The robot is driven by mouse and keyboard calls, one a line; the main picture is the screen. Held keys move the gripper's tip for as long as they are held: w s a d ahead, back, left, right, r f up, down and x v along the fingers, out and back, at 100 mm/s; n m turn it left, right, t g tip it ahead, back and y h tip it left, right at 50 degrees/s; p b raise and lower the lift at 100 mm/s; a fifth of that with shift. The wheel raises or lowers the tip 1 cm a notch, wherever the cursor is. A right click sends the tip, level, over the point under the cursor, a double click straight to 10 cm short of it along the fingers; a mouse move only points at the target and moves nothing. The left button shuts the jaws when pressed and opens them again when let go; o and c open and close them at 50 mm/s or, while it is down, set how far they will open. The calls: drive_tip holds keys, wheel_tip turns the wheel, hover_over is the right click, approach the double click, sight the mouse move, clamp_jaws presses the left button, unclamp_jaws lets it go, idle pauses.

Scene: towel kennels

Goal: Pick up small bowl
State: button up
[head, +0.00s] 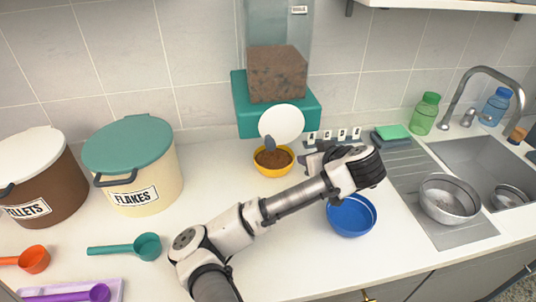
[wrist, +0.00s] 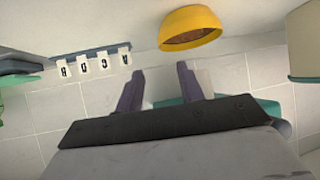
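A small yellow bowl (head: 260,168) with brown food in it stands on the counter under the dispenser. It also shows in the wrist view (wrist: 190,14), at the top right of centre. My gripper (head: 308,162) is just right of this bowl in the head view, apart from it. In the wrist view my gripper (wrist: 161,84) has its two fingers spread with nothing between them. A blue bowl (head: 351,218) stands on the counter below my wrist, its upper edge partly hidden by it. The frames do not settle which bowl is the small one.
A teal dispenser (head: 240,105) stands behind the yellow bowl. A lettered rack (wrist: 70,55) is beside it. A metal bowl (head: 445,205) sits on the drainboard, and a smaller metal bowl (head: 510,197) in the sink. Flakes (head: 125,170) and pellets (head: 40,175) bins and scoops are left.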

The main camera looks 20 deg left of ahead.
drive_tip(key=b, duration=0.2)
approach(288, 152)
drive_tip(key=shift+x, duration=1.15)
drive_tip(key=shift+b+x, duration=0.4)
drive_tip(key=shift+x, duration=2.45)
clamp_jaws()
